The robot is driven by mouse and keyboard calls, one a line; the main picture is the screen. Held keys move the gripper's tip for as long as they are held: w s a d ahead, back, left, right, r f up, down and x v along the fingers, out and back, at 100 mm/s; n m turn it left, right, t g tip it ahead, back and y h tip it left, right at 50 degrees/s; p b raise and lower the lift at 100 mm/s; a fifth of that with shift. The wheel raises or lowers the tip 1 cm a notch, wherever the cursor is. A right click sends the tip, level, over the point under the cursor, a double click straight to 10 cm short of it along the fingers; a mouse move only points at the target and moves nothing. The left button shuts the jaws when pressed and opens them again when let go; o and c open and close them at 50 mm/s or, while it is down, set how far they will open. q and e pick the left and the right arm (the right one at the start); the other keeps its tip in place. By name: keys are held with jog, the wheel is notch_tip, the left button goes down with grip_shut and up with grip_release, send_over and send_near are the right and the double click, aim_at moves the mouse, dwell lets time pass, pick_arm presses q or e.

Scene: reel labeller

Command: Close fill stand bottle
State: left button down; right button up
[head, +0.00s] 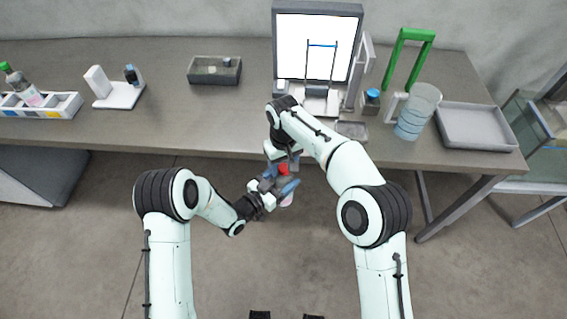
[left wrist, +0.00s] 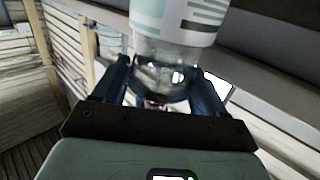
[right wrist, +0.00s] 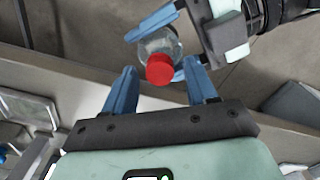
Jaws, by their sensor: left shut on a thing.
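A clear bottle with a red cap is held in the air in front of the table, between my two grippers. Its red cap (head: 284,169) shows in the head view, and the cap also shows in the right wrist view (right wrist: 160,69). My left gripper (head: 275,184) is shut on the bottle (left wrist: 172,50), whose white and green label shows in the left wrist view. My right gripper (right wrist: 162,72) is open, its blue fingers either side of the cap with gaps visible. Whether the cap is seated on the neck cannot be told.
The grey table (head: 165,125) lies behind the grippers. On it are a rack (head: 62,105) with a green-capped bottle (head: 22,84), a white stand (head: 122,97), a grey bin (head: 212,73), a lit machine (head: 316,45), a clear jug (head: 416,112) and a grey tray (head: 478,128).

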jog(key=shift+r, duration=2.25)
jog(key=shift+c, duration=0.5)
jog(key=shift+r+n, duration=1.5)
jog(key=shift+r, duration=0.25)
jog(key=shift+f, duration=4.05)
